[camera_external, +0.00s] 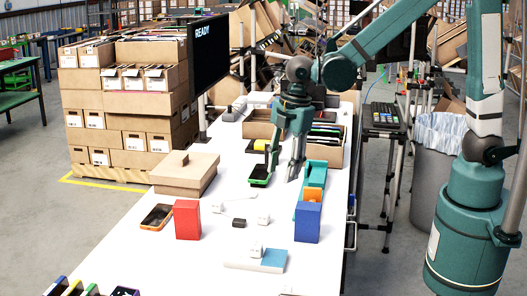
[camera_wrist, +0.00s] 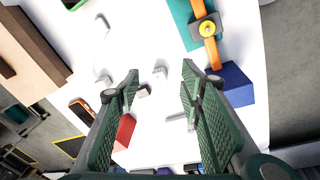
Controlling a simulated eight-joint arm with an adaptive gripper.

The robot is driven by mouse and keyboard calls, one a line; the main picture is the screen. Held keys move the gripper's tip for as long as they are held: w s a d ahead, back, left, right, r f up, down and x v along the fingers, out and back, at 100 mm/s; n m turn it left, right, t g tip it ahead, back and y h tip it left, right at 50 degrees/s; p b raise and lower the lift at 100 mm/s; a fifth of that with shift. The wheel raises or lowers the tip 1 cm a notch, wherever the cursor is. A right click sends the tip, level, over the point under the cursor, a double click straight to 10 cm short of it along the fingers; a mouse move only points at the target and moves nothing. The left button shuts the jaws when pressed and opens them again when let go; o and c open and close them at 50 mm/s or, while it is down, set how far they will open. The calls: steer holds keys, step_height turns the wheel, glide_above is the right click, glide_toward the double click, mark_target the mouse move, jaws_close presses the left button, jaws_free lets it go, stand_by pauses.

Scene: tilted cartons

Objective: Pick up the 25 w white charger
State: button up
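Several small white charger-like blocks stand on the white table: one (camera_external: 217,208) beside the red box, one (camera_external: 263,219) right of a small black block (camera_external: 238,223), and one (camera_external: 257,248) at the light-blue and white slab. No wattage is readable, so I cannot tell which is the 25 w charger. My gripper (camera_external: 278,180) is open and empty, pointing down above the table, farther back than the blocks. In the wrist view its two fingers (camera_wrist: 160,72) are spread wide, with a white block and a darker block visible between them, some way below.
A red box (camera_external: 187,220) and a blue box (camera_external: 307,222) stand upright on either side of the blocks. A brown carton (camera_external: 185,174), an orange-edged phone-like item (camera_external: 157,217) and the light-blue and white slab (camera_external: 273,261) lie nearby.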

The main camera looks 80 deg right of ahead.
mark_target(264, 213)
steer(key=w+a+f+n+g+p, duration=0.1)
steer(key=w+a+f+n+p, duration=0.2)
steer(key=w+a+f+p, duration=0.1)
steer(key=shift+a+f, duration=0.1)
steer(key=shift+f, duration=0.15)
steer(key=shift+w+a+f+n+g, duration=0.3)
steer(key=shift+a+f+n+g, duration=0.1)
steer(key=shift+f+n, duration=0.15)
steer(key=shift+f, duration=0.15)
steer(key=shift+f, duration=1.3)
steer(key=shift+f, duration=2.6)
